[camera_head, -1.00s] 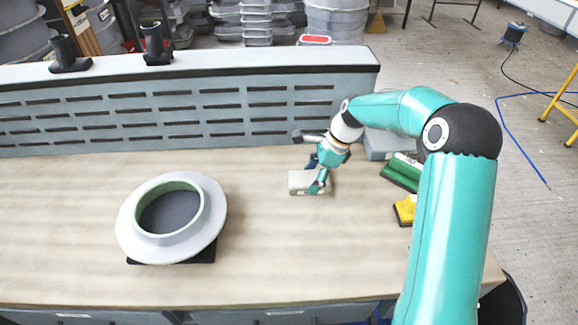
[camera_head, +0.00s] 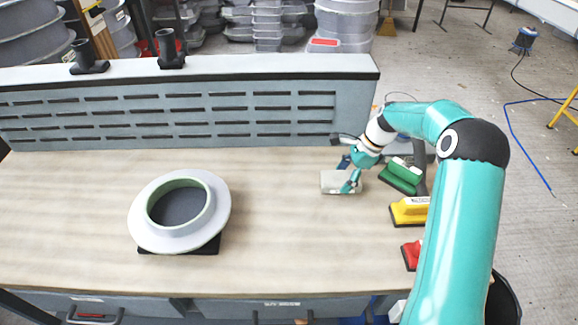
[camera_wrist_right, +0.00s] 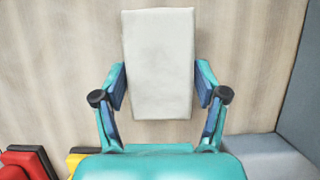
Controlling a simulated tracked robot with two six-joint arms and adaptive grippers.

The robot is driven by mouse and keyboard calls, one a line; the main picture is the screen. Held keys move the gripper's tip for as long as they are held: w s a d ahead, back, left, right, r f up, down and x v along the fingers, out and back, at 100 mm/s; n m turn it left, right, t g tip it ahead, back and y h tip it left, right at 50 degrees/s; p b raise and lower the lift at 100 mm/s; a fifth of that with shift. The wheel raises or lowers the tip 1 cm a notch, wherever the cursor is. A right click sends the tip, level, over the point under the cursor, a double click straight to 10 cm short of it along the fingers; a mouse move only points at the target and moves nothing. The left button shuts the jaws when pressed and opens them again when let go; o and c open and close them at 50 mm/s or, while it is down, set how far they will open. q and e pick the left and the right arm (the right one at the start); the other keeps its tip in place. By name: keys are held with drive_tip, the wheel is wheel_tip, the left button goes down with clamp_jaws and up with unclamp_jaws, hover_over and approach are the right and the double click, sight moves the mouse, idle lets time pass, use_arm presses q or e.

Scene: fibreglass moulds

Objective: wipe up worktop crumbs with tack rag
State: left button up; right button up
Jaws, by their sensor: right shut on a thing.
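The tack rag (camera_head: 340,183) is a pale, off-white folded pad at the back right of the wood-coloured worktop (camera_head: 90,215). My right gripper (camera_head: 352,180) is shut on it from above. In the right wrist view the rag (camera_wrist_right: 158,60) sits between the two blue-padded fingers (camera_wrist_right: 161,88), its far part sticking out past them. The rag is at or close to the worktop surface; I cannot tell if it touches. No crumbs can be made out on the worktop. My left gripper is not in view.
A grey ring-shaped mould (camera_head: 215,228) stands on a black base at left. Green (camera_head: 402,176), yellow (camera_head: 409,211) and red (camera_head: 411,256) blocks line the right side, near my right arm. A slotted grey panel (camera_head: 190,112) closes the back. The middle is clear.

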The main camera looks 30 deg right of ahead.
wheel_tip(320, 180, up, 3)
drive_tip(key=shift+w+a+f+p, duration=0.1)
drive_tip(key=shift+p, duration=0.45)
drive_tip(key=shift+r+p, duration=1.95)
drive_tip(key=shift+r, duration=0.5)
